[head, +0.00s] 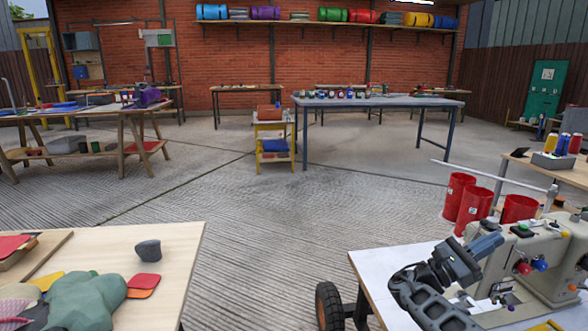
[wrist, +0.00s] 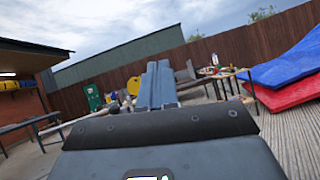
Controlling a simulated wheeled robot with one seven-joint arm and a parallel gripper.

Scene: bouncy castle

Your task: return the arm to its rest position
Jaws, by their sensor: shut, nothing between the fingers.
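My gripper (head: 487,245) shows at the lower right of the head view, on my dark folded arm. It is over the white sewing-machine table, in front of the cream sewing machine as seen from here; I cannot tell the gap between them. In the wrist view, my gripper's two blue-grey fingers (wrist: 156,68) point up and away, side by side and closed together. Nothing shows between them. The rest of my arm is partly cut off by the bottom edge of the head view.
The cream sewing machine (head: 550,255) stands close to my arm on the white table (head: 372,268), with red cylinders (head: 474,206) behind. A wooden table (head: 180,252) with fabric pieces is at the lower left. Concrete floor (head: 265,235) between the tables is clear. Blue and red mats (wrist: 290,72) lie at right in the wrist view.

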